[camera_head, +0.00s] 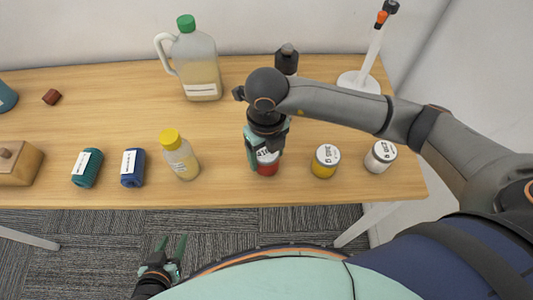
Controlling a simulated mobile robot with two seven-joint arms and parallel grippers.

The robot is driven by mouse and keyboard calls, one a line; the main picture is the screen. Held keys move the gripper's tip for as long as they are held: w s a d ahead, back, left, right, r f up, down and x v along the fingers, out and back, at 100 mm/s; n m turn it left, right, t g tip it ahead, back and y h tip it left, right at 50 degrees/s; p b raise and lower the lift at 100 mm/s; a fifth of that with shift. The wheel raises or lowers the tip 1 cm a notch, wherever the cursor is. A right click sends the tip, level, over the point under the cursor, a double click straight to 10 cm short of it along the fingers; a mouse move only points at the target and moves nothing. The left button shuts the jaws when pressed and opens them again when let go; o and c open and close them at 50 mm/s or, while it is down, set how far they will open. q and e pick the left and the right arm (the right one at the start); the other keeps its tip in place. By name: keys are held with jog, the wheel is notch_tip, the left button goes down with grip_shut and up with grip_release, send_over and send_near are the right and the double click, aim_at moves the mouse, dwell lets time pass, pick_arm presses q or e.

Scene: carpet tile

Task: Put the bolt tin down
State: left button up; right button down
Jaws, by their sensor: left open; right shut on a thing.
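The bolt tin (267,168) is a small red tin with a white top, near the front edge of the wooden table. My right gripper (265,150) reaches down over it and is shut on it. The fingers hide part of the tin and its lettering. I cannot tell whether its base touches the table. My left gripper (172,252) is open and empty, low in front of the table, over the carpet.
A yellow tin (324,166) and a white tin (380,157) stand right of the bolt tin. A yellow-capped bottle (181,160) stands left. A green-capped jug (198,70), a dark-capped bottle (287,58) and a white stand (358,82) are behind. The table (115,110) has free room mid-left.

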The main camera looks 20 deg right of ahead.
aim_at(266, 152)
jog(key=shift+f, duration=0.35)
jog(key=shift+f, duration=0.1)
jog(key=shift+f, duration=0.15)
grip_release()
notch_tip(266, 152, up, 12)
jog(key=shift+r, duration=0.25)
dwell(0.3)
